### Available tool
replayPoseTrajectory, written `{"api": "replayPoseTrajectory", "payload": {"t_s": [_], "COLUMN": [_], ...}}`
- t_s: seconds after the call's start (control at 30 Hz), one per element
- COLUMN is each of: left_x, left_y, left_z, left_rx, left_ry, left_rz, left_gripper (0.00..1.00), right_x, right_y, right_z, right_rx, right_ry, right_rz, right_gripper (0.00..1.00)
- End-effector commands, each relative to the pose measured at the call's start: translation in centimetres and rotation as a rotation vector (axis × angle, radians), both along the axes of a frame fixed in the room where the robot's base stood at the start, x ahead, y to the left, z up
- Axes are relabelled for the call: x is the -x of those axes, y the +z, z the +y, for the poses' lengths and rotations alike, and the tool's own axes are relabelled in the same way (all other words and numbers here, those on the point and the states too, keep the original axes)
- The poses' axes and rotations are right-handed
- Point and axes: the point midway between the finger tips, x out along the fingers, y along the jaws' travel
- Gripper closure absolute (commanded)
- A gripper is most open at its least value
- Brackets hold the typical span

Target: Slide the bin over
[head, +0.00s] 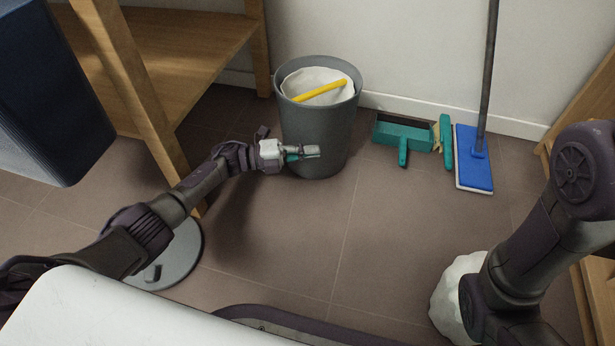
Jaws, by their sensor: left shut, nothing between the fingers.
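The bin (322,125) is a grey round bucket standing upright on the floor near the back wall. A white crumpled item (312,80) and a yellow stick-like item (319,92) are in its top. My left gripper (312,151) is shut and empty, in front of the bin's lower front side. It overlaps the bin in the picture; I cannot tell whether it touches. Of my right arm only links show at the right; its gripper is out of view.
A teal dustpan (403,135) and brush (446,142) lie right of the bin, beside a blue mop (474,158). A wooden shelf (190,60) stands at left. A grey disc (170,262) and a white lump (455,295) are on the floor. The middle floor is clear.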

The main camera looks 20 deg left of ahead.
Motion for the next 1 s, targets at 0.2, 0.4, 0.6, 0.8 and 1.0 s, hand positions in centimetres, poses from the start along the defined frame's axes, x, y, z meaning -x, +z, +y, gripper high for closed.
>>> {"api": "replayPoseTrajectory", "payload": {"t_s": [0.2,0.4,0.6,0.8,1.0], "left_x": [-2.2,-2.5,-2.5,-2.4,-1.7], "left_y": [0.3,0.3,0.3,0.3,0.1], "left_z": [0.2,0.2,0.2,0.3,0.3], "left_rx": [0.000,0.002,0.001,0.001,-0.001], "left_ry": [0.001,-0.002,-0.002,-0.001,-0.001], "left_rz": [0.001,-0.001,0.000,0.000,0.000], "left_gripper": [1.00,1.00,1.00,1.00,1.00], "right_x": [0.0,0.0,0.0,-0.1,0.0], "right_y": [0.0,0.1,0.1,0.2,0.1], "right_z": [0.0,0.0,0.0,-0.1,0.0], "right_rx": [0.000,0.001,0.000,-0.004,-0.003], "right_ry": [0.001,0.000,0.000,0.001,0.000], "right_rz": [0.000,-0.001,-0.001,0.000,-0.001], "right_gripper": [0.65,0.65,0.65,0.65,0.65]}}
